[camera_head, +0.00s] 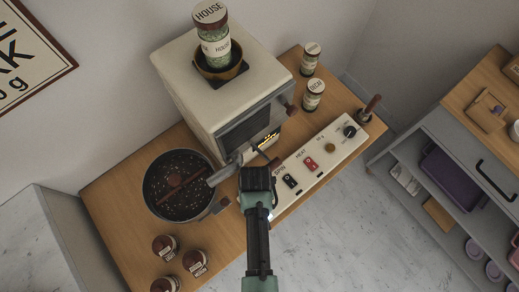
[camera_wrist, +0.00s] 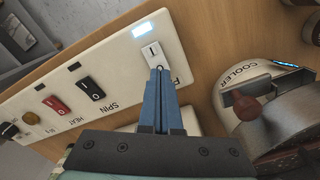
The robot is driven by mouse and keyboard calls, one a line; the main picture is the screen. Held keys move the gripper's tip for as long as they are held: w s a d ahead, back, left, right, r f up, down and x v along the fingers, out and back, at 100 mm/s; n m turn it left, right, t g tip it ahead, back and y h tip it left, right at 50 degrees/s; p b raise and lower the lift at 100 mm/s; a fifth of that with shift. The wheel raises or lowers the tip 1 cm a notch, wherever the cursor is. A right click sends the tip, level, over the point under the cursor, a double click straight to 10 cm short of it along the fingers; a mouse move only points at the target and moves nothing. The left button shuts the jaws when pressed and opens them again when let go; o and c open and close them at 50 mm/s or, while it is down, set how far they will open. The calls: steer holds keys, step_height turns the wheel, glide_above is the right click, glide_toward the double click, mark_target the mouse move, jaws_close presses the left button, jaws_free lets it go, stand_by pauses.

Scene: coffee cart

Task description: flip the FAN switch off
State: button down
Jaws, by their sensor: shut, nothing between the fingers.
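The FAN switch (camera_wrist: 153,53) is a white rocker with a line mark, at the end of the white control panel (camera_wrist: 110,64) in the wrist view. Its label is mostly hidden by my fingers; only the first letter shows. The lamp (camera_wrist: 148,29) beside it glows white. My gripper (camera_wrist: 160,71) is shut and empty, its fingertips over the label-side end of the rocker; I cannot tell whether they press it. In the head view my gripper (camera_head: 257,178) covers that end of the panel (camera_head: 322,153) and hides the switch.
The black SPIN switch (camera_wrist: 90,88) and red HEAT switch (camera_wrist: 56,105) sit along the same panel, with dark lamps. A black knob (camera_wrist: 10,130) is at the far end. The cooler (camera_wrist: 255,80) with a brown-knobbed handle stands close on the right. Jars (camera_head: 165,247) stand on the counter.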

steer(key=shift+f+b, duration=0.7)
steer(key=shift+f, duration=0.25)
stand_by(0.7)
step_height(320, 180, up, 7)
steer(key=p, duration=0.7)
steer(key=shift+r+p, duration=0.1)
steer(key=shift+p, duration=0.2)
steer(key=shift+s, duration=0.1)
stand_by(0.4)
